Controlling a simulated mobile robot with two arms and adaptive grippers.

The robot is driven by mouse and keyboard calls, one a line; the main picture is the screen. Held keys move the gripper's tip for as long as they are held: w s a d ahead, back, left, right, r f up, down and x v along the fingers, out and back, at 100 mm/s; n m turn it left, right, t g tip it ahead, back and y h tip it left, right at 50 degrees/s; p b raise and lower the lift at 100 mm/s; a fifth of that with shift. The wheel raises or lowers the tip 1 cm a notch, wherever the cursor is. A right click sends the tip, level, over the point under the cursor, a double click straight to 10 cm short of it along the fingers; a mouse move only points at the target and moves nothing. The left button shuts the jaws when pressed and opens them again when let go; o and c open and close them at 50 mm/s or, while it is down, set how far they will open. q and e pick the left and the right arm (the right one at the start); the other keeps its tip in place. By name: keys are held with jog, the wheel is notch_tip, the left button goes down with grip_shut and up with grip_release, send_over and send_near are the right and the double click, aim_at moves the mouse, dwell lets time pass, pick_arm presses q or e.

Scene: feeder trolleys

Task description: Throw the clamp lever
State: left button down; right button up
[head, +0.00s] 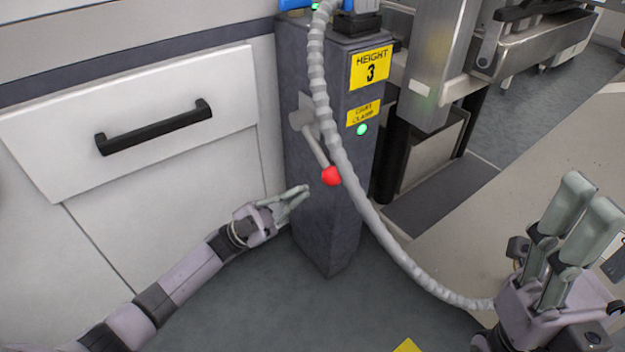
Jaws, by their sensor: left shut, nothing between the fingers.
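The clamp lever (316,150) is a grey rod with a red ball knob (332,176) at its end. It slants down and to the right from a pivot on the side of the dark grey post (325,230). A yellow label on the post, seemingly reading "CART CLAMP" (363,113), sits above a lit green lamp (362,129). My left gripper (304,191) is shut and empty, just left of and slightly below the knob, with a small gap in the picture. My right gripper (592,193) is open and empty at the right, fingers pointing up, far from the lever.
A grey corrugated hose (345,165) hangs down the post's front, passing right beside the knob, then runs to the lower right. A white drawer with a black handle (155,127) stands at left. A metal trolley frame (435,70) stands behind the post.

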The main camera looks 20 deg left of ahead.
pick_arm(q)
jog(key=shift+v, duration=2.3)
jog(key=shift+s+d, duration=0.15)
